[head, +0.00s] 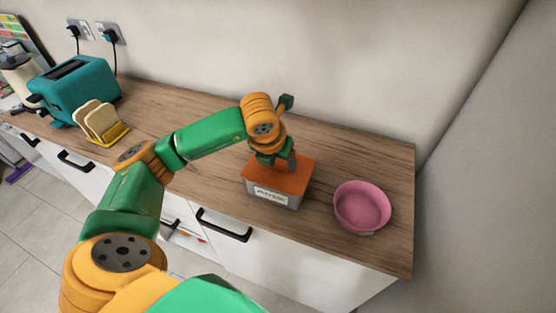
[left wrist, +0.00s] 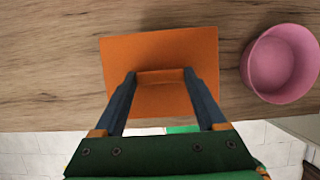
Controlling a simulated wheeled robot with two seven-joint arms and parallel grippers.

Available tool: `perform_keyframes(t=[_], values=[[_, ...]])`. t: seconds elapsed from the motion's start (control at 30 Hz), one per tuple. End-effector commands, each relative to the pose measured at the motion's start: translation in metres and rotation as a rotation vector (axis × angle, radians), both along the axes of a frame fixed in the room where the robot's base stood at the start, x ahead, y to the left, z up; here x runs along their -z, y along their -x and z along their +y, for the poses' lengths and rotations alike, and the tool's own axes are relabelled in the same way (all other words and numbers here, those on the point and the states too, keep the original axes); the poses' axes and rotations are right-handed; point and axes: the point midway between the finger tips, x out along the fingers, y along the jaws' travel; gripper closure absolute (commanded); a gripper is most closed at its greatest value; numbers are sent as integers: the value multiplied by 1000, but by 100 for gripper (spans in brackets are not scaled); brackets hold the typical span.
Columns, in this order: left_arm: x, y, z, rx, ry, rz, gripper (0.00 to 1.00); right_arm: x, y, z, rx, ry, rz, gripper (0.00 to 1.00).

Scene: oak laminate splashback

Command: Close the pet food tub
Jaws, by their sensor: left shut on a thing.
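The pet food tub (head: 292,203) is a grey box with a white label on its front, standing on the wooden counter. Its orange lid (head: 298,173) lies over the top of the tub; I cannot tell whether it is fully pressed down. My left gripper (head: 279,162) comes down onto the lid from above. In the left wrist view, the lid (left wrist: 160,45) fills the middle, and the gripper's two fingers (left wrist: 160,78) are shut on the raised bar of the lid. The tub's body is hidden under the lid there. My right gripper is not in view.
A pink bowl (head: 362,206) stands just right of the tub, near the counter's front edge. A teal toaster (head: 82,88) and a yellow rack with bread slices (head: 100,122) stand at the left. The counter (head: 195,100) behind my arm is clear.

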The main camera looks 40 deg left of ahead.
Motion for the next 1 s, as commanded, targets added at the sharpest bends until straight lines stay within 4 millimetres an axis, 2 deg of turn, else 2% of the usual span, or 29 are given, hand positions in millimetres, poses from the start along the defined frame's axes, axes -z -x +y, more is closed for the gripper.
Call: perform_keyframes(t=[0.23,0.27,0.33,0.73,1.0], values=[[0,0,0,0,1,0,79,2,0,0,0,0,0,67],[0,0,0,0,1,0,21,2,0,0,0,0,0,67],[0,0,0,0,1,0,2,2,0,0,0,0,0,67],[-1,0,0,0,1,0,0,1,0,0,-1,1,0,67],[-21,0,0,1,2,-1,0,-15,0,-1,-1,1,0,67]])
